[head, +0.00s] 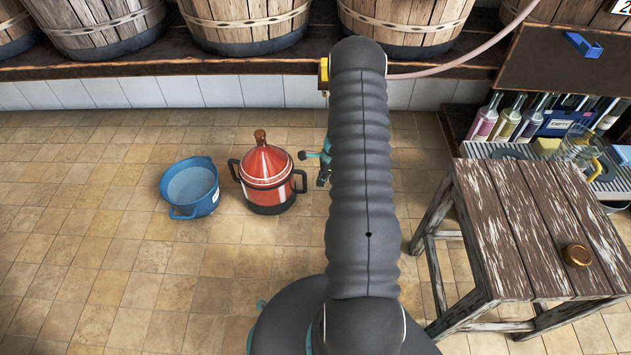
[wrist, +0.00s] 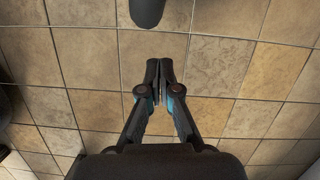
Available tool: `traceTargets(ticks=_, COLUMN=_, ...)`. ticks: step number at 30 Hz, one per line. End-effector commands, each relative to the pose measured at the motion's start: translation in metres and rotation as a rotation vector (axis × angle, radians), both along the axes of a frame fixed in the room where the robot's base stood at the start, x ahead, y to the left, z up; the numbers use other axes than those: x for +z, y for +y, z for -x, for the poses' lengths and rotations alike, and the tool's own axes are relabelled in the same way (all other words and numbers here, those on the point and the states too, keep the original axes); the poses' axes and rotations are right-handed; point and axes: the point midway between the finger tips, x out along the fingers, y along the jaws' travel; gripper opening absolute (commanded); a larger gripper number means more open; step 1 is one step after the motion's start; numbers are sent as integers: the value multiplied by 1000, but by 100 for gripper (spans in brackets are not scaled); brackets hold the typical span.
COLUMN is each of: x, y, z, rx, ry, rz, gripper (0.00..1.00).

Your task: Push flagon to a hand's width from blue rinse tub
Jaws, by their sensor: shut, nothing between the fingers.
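The flagon (head: 267,167) is a red, cone-lidded vessel with a dark base and dark side handles, upright on the tiled floor in the head view. The blue rinse tub (head: 191,187) stands to its left, with a narrow strip of floor between the tub and the flagon's left handle. My gripper (wrist: 159,68) is shut and empty in the wrist view, above bare floor tiles. In the head view my arm hides most of it; its visible part lies just right of the flagon, apparently apart from it. A dark rounded shape at the wrist view's top edge cannot be identified.
Wooden barrels (head: 246,22) stand on a ledge along the back. A worn wooden stool (head: 520,215) with a brass-coloured lid stands at right, before a rack of bottles (head: 507,118). Floor left of and in front of the tub is clear.

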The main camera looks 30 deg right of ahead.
Motion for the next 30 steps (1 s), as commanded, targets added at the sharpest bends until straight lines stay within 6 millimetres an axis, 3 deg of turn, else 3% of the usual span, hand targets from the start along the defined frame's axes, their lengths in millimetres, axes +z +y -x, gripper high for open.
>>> traceTargets(ticks=1, x=-1, y=-8, z=3, rx=2, ry=0, rz=0, gripper=0)
traceTargets(ticks=9, x=58, y=-19, z=8, rx=7, ry=-2, rz=1, gripper=0)
traceTargets(ticks=15, x=86, y=-26, z=12, rx=6, ry=-2, rz=1, gripper=0)
traceTargets(ticks=21, x=96, y=-28, z=13, rx=8, ry=0, rz=1, gripper=0)
traceTargets(ticks=30, x=97, y=-28, z=13, rx=8, ry=0, rz=1, gripper=0)
